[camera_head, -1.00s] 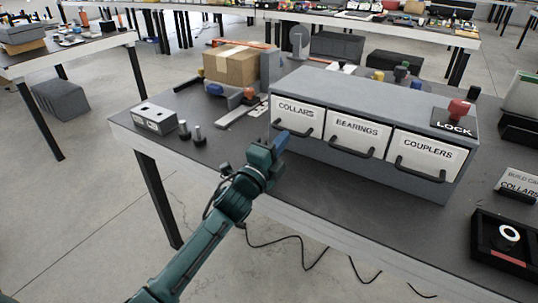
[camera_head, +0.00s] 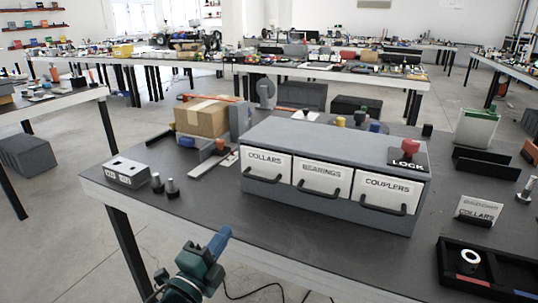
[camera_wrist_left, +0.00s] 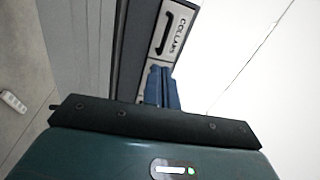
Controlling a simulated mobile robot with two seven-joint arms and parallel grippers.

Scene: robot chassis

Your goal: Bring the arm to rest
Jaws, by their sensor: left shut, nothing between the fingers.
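My left gripper (camera_head: 220,240) is teal with blue fingers. It is shut and empty, low in the head view, in front of the table's near edge and apart from the drawer cabinet. In the left wrist view its blue fingers (camera_wrist_left: 162,88) show pressed together, with the COLLARS drawer (camera_wrist_left: 172,30) beyond them. The grey cabinet (camera_head: 330,143) has three white drawer fronts, COLLARS (camera_head: 266,163), BEARINGS (camera_head: 321,174) and COUPLERS (camera_head: 386,189), all closed. My right gripper is not in view.
The dark workbench (camera_head: 190,205) carries a small grey box (camera_head: 127,172), two short pegs, a cardboard box (camera_head: 203,118) and a red LOCK knob (camera_head: 411,146). A black tray (camera_head: 452,262) holding a white ring lies at the right. Floor in front of the bench is free.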

